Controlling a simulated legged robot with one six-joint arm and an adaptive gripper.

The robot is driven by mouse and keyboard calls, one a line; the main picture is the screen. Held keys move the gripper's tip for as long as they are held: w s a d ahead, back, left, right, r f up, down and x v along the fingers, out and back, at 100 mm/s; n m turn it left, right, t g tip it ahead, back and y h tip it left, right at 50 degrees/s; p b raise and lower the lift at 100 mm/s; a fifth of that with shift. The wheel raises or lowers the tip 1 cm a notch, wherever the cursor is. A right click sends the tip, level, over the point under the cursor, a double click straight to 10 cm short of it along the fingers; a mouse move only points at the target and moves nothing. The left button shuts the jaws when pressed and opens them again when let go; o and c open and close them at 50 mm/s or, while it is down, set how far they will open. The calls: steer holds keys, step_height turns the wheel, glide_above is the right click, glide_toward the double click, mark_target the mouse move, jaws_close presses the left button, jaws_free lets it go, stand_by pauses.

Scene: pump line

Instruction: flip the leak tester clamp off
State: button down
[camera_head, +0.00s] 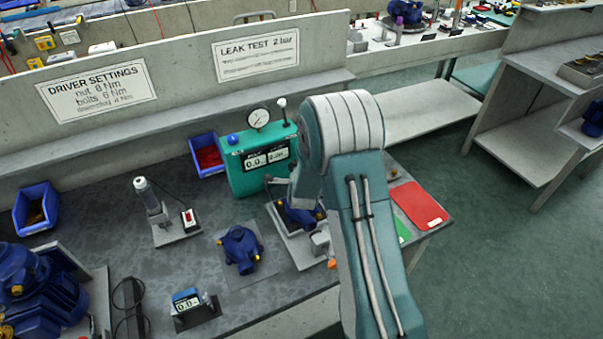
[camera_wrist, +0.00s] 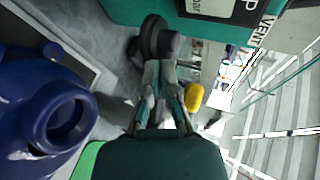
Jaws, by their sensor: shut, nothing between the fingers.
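The leak tester (camera_head: 240,172) is a green box with a round gauge, two displays and a small upright lever (camera_head: 282,112) on top. Its fixture (camera_head: 296,250) holds a blue pump part (camera_head: 300,214), with grey clamp pieces (camera_head: 270,182) beside the box, partly behind my arm. In the wrist view the tester's green side (camera_wrist: 160,12) with a "VENT" label is at the top. My gripper (camera_wrist: 160,70) is shut and empty, its tips close to a dark grey rounded piece (camera_wrist: 155,38); I cannot tell whether they touch. A blue part (camera_wrist: 60,115) lies left. My arm hides the gripper in the head view.
A second blue pump part (camera_head: 240,250) lies left of the fixture. A driver stand (camera_head: 160,215), blue bins (camera_head: 35,208) and a small display unit (camera_head: 190,305) stand on the bench. A red plate (camera_head: 420,205) lies right of my arm. A wall backs the bench.

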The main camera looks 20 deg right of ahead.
steer(key=shift+m+g+h, duration=0.3)
steer(key=shift+m+h, duration=0.4)
steer(key=shift+w+d, duration=0.55)
steer(key=shift+w, duration=0.35)
steer(key=shift+w+d, duration=0.55)
steer(key=shift+w, duration=0.3)
steer(key=shift+r, duration=0.1)
